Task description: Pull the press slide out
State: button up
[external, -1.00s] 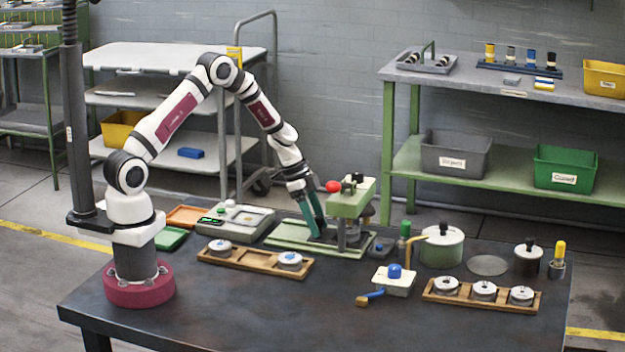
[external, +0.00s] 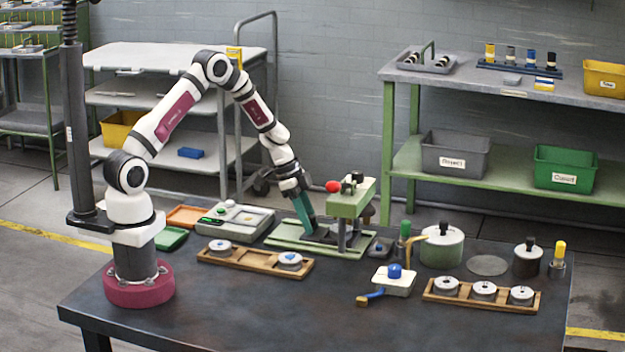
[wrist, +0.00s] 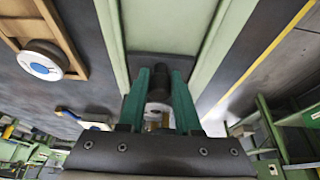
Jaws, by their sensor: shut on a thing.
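The green press (external: 350,203) stands on its pale green base (external: 285,236) near the table's middle. Its dark slide (external: 322,238) lies low on the base and reaches out from the press on the left side. My gripper (external: 311,231) points down at the slide's outer end. In the wrist view the teal fingers (wrist: 161,77) are shut on the dark upright handle (wrist: 160,86) of the slide. A pale round piece (wrist: 157,110) shows beyond the handle, partly hidden. The slide's inner end is hidden by the press.
A wooden tray with metal pucks (external: 255,259) lies in front of the press base. A grey device with a display (external: 235,219) sits to the left of the base. The red-knobbed press lever (external: 333,186) is close beside my gripper.

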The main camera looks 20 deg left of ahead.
jog(key=shift+a, duration=3.8)
jog(key=o, duration=0.9)
jog(key=shift+a, duration=0.1)
jog(key=shift+o, duration=0.2)
notch_tip(320, 180, up, 8)
jog(key=shift+r, duration=0.25)
jog(key=s+a+r+n+y, duration=0.2)
jog(key=s+a+r+n, duration=0.2)
jog(key=s+a+r, duration=0.45)
jog(key=s+a+r+n+y, duration=0.2)
jog(key=s+a+n+y, duration=0.2)
jog(key=s+a+n, duration=0.4)
jog(key=s+a, duration=0.6)
jog(key=s, duration=0.3)
jog(key=shift+s+r, duration=0.2)
jog(key=shift+s, duration=0.15)
